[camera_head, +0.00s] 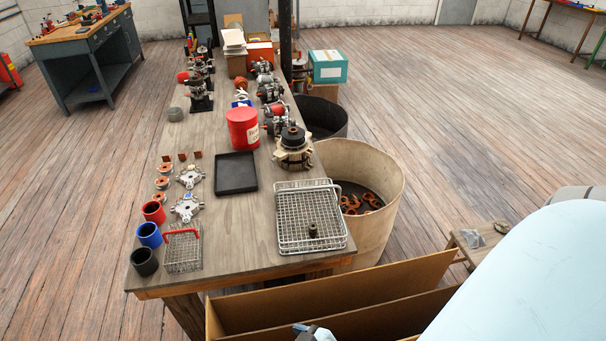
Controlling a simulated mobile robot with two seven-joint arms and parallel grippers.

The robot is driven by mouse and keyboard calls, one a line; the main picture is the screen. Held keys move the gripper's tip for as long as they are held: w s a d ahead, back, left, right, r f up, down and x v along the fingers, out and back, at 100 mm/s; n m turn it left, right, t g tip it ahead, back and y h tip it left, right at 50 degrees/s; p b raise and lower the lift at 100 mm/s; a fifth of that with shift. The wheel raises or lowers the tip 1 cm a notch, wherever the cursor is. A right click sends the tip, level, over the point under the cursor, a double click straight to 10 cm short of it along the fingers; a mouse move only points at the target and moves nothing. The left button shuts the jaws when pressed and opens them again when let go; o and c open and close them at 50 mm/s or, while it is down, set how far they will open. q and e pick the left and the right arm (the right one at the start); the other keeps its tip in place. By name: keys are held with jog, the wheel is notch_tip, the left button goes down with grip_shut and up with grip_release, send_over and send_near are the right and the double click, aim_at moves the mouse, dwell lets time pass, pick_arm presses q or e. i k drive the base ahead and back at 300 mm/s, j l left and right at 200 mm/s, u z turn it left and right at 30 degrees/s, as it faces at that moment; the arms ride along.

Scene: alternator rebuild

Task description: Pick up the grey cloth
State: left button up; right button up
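A small crumpled grey piece (473,238) lies on a low wooden stool at the right; it may be the grey cloth, but it is too small to be sure. A pale blue rounded shape covers the lower right corner close to the camera and hides part of the stool's surroundings. Neither of my grippers can be made out. A small blue and dark tip shows at the bottom edge, and I cannot tell what it is.
A long workbench (262,255) carries alternator parts, a black tray (236,173), a wire basket (312,218) and a red tub (242,128). A large bin (385,165) stands beside it. An open cardboard box (330,305) is in front.

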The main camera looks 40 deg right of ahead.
aim_at(473, 240)
jog(key=z, duration=3.3)
jog(key=i+l+z, duration=0.2)
jog(key=i+z, duration=0.2)
jog(key=i+l+z, duration=0.1)
jog(key=i+z, duration=0.25)
jog(key=i+u, duration=0.25)
jog(key=i, duration=0.55)
jog(key=i+l+u, duration=0.15)
jog(key=i+u, duration=0.15)
jog(key=i, duration=0.45)
jog(key=i+z, duration=0.15)
jog(key=i, duration=0.55)
jog(key=i+j+z, duration=0.2)
jog(key=i, duration=0.5)
